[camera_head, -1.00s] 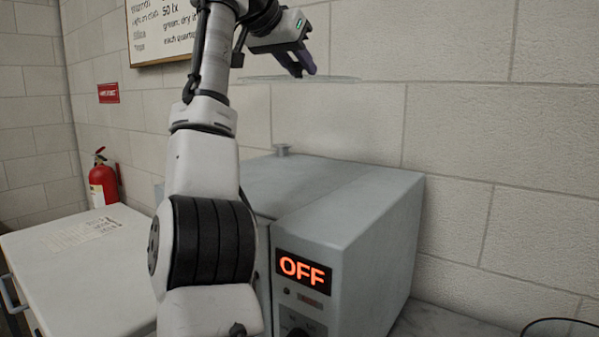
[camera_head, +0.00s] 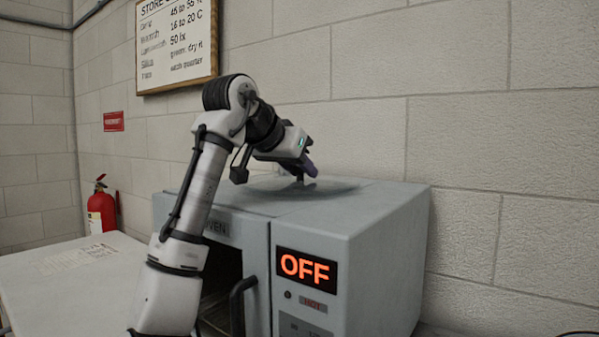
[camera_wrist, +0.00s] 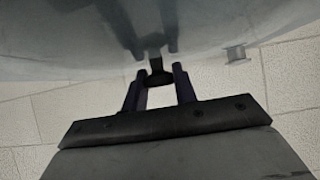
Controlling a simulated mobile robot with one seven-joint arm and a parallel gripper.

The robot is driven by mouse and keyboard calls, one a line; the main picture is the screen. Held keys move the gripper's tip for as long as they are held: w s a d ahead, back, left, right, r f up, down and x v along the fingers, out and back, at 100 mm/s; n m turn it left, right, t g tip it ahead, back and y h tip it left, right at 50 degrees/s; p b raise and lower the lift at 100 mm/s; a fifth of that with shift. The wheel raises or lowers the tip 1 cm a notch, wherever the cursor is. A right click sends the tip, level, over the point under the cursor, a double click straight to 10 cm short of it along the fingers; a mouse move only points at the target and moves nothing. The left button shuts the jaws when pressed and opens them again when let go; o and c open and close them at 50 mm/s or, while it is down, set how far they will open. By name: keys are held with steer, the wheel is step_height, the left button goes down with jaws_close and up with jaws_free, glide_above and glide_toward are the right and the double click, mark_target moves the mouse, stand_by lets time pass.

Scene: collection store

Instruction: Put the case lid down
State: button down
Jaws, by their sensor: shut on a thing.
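The case lid (camera_head: 335,189) is a thin, clear round disc with a small knob at its centre. In the head view it lies level at the grey top of the oven (camera_head: 390,197); I cannot tell whether it rests on it or hovers just above. My gripper (camera_head: 302,176) is above the lid, shut on its knob. In the wrist view the dark knob (camera_wrist: 157,75) sits between the two fingertips of my gripper (camera_wrist: 158,78), and the clear lid (camera_wrist: 85,65) spreads beyond them. My arm hides part of the oven front.
The oven's display reads OFF, with a HOT label below it. A small metal fitting (camera_wrist: 236,54) stands on the oven's top. A pale cabinet top (camera_head: 70,270) is at left, with a fire extinguisher (camera_head: 102,208) behind. A brick wall closes the back.

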steer(key=shift+s+r, duration=0.1)
steer(key=shift+f, duration=0.2)
steer(key=c, duration=1.1)
jaws_free()
steer(key=shift+r, duration=0.25)
steer(key=v, duration=1.2)
